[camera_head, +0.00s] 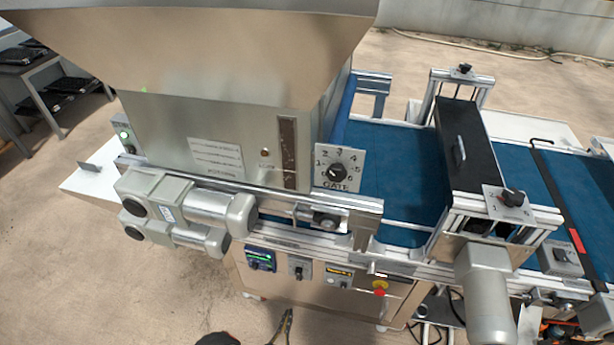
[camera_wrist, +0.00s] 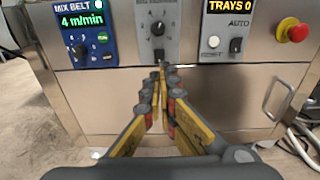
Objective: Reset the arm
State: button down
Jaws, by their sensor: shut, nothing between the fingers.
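My gripper (camera_head: 288,313) shows at the bottom middle of the head view, low in front of the seeder's control cabinet. In the wrist view my gripper (camera_wrist: 162,68) points at the cabinet, its yellow and dark fingers meeting at the tips, with nothing held. The tips appear just below the black middle knob (camera_wrist: 157,28). Whether they touch the panel cannot be told. Left of them is the mix belt display (camera_wrist: 83,20), reading 4 m/min. Right of them is the trays display (camera_wrist: 227,5), reading 0, with a switch marked AUTO (camera_wrist: 236,45).
A red emergency stop (camera_wrist: 291,29) and a metal door handle (camera_wrist: 278,99) are on the cabinet's right side. The hopper (camera_head: 200,50) and grey motors (camera_head: 185,212) overhang the panels. A blue belt (camera_head: 395,165) runs right. Floor (camera_head: 100,270) at left is clear.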

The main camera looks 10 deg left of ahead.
jog(key=s+d+m+g+h, duration=0.25)
jog(key=d+h, duration=0.25)
jog(key=d, duration=0.5)
jog(key=s+d+r+m+g+h, duration=0.2)
jog(key=d+r+m+g+h, duration=0.1)
jog(key=d+r+m+h, duration=0.15)
jog(key=s+d+r+m+g+y, duration=0.2)
jog(key=r+m+g+y, duration=0.15)
jog(key=r+m, duration=0.55)
jog(key=s+d+r+m+g+y, duration=0.15)
jog(key=r+m+g, duration=0.3)
jog(key=r, duration=0.95)
jog(key=s+d+r+m+g+y, duration=0.1)
jog(key=s+r+m+g+y, duration=0.15)
jog(key=r+m+g, duration=0.6)
jog(key=d+r+m+t+y, duration=0.1)
jog(key=d+r+m+t, duration=0.2)
jog(key=r, duration=0.8)
jog(key=d+r+m+t+y, duration=0.2)
jog(key=d+r+m+t, duration=0.1)
jog(key=d+r+t, duration=0.4)
jog(key=d+r, duration=0.3)
jog(key=r, duration=0.2)
jog(key=shift+s+d+r, duration=0.25)
jog(key=shift+d+r, duration=0.05)
jog(key=shift+d, duration=0.05)
